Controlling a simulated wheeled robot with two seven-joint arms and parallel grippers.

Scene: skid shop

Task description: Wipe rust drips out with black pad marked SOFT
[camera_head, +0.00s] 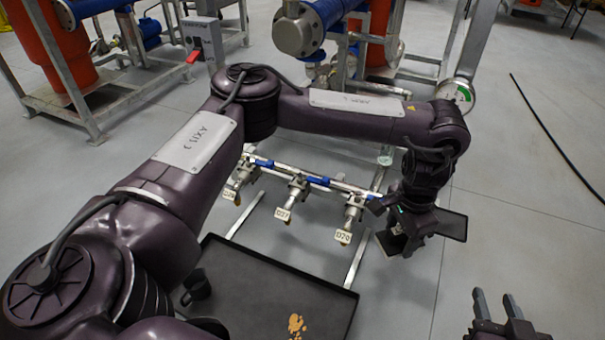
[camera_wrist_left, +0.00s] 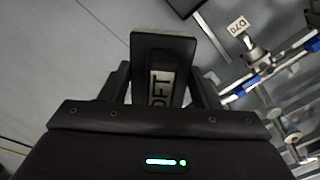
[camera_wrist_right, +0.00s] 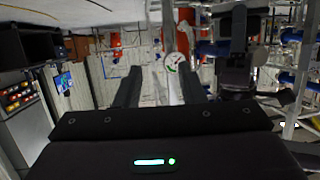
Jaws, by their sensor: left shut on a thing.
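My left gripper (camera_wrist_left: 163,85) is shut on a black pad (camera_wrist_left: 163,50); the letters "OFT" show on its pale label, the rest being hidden. In the head view my left gripper (camera_head: 403,238) hangs at the right of the valve row, above the floor and away from the tray. Orange-brown rust drips (camera_head: 296,325) lie in the black tray (camera_head: 250,283) at the bottom of the head view. My right gripper (camera_head: 496,306) is open and empty at the lower right; its spread fingers also show in the right wrist view (camera_wrist_right: 158,88).
A black cup-like thing (camera_head: 197,288) stands at the tray's left side. Behind the tray runs a pipe with several tagged valves (camera_head: 297,188) and blue sections. A gauge (camera_head: 457,93) is on a post. The floor at right is clear except for a black cable (camera_head: 551,132).

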